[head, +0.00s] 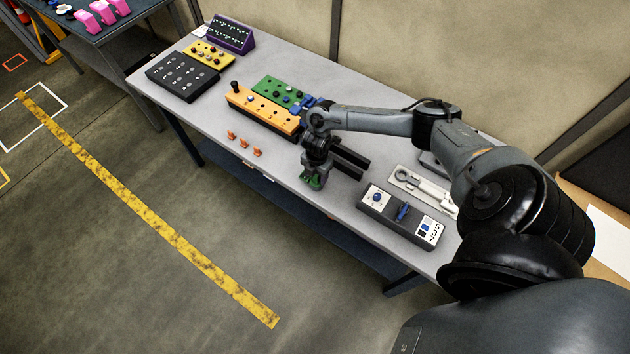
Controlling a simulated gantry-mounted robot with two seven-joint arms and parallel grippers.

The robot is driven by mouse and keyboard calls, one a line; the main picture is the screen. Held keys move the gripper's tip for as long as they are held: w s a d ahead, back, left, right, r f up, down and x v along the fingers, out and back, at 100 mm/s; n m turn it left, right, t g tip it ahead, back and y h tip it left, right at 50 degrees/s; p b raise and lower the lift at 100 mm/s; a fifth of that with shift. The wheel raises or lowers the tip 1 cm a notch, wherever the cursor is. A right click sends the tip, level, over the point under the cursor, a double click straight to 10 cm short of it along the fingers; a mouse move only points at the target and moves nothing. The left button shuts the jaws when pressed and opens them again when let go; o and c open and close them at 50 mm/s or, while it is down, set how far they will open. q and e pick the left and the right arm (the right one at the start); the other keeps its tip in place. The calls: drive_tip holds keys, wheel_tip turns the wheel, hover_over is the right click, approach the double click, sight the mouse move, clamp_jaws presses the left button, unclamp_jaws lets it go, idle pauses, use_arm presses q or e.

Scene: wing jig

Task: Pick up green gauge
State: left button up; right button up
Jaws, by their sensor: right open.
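A small green piece (313,182) shows low beside my right wrist, near the table's front edge. It is partly covered by dark parts, and I cannot tell whether it is the gauge or whether it touches the gripper. A flat green block (270,90) with knobs or holes lies behind the orange block, left of my right forearm. My left gripper is not in view.
An orange block (262,109), a yellow block (208,54), a black panel (182,76) and a purple rack (231,33) stand to the left. Small orange pieces (244,142) lie near the front edge. A grey box (400,214) and a pale tray (424,187) are at right.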

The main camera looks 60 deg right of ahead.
drive_tip(key=shift+f, duration=0.45)
clamp_jaws()
drive_tip(key=shift+r, duration=0.1)
drive_tip(key=shift+r, duration=0.15)
drive_tip(key=shift+r, duration=0.5)
wheel_tip(320, 180, up, 2)
drive_tip(key=shift+r, duration=0.25)
drive_tip(key=s+a+r, duration=0.4)
drive_tip(key=s+r, duration=0.3)
drive_tip(key=s, duration=0.3)
drive_tip(key=shift+s+a, duration=0.25)
drive_tip(key=shift+s, duration=0.15)
